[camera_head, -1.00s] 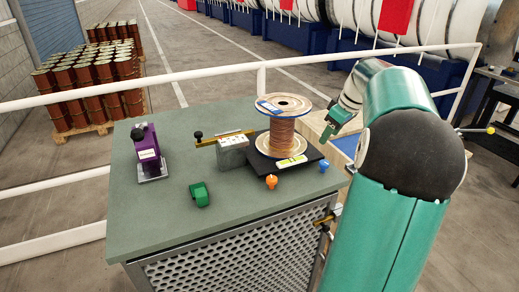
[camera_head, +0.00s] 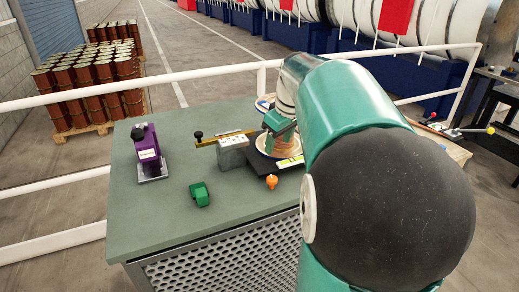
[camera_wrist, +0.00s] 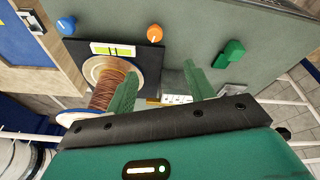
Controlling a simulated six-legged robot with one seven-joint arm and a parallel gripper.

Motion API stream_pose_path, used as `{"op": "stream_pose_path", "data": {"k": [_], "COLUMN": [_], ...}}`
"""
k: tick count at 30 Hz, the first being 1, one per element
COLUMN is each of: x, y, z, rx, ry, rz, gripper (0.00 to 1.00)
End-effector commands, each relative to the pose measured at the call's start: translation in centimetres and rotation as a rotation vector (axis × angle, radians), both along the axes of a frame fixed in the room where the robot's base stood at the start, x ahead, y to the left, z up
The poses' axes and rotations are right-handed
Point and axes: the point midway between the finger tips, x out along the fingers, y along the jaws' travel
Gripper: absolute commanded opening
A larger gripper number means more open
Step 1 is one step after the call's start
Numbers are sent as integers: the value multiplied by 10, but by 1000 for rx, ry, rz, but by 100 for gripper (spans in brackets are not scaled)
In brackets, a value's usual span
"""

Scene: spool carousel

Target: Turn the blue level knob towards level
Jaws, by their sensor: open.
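The blue level knob (camera_wrist: 66,25) shows at the upper left of the wrist view, at a corner of the black plate (camera_wrist: 146,53). In the head view my arm hides it. An orange knob (camera_wrist: 154,33) stands at the plate's other front corner, also in the head view (camera_head: 271,182). A yellow-green spirit level (camera_wrist: 113,50) lies on the plate between the knobs. A copper wire spool (camera_wrist: 108,90) stands on the plate. My gripper (camera_wrist: 158,80) is open and empty, its green fingers spread over the spool and grey block area, apart from the blue knob.
A grey block with a brass bar (camera_head: 232,152) stands left of the spool. A green clamp-like piece (camera_head: 199,194) and a purple device (camera_head: 148,154) stand on the green bench top (camera_head: 225,200). White rails (camera_head: 180,75) run behind. The bench's front left is clear.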

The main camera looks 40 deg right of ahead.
Motion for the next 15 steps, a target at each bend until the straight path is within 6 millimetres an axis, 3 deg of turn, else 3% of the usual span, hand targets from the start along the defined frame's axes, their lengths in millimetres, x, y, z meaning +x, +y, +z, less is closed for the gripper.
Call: {"op": "stream_pose_path", "data": {"k": [6, 15], "x": [-4, -10], "y": [41, 71], "z": [3, 3], "rx": [-15, -27], "ry": [-4, -11], "rz": [-11, -25], "gripper": [53, 53]}}
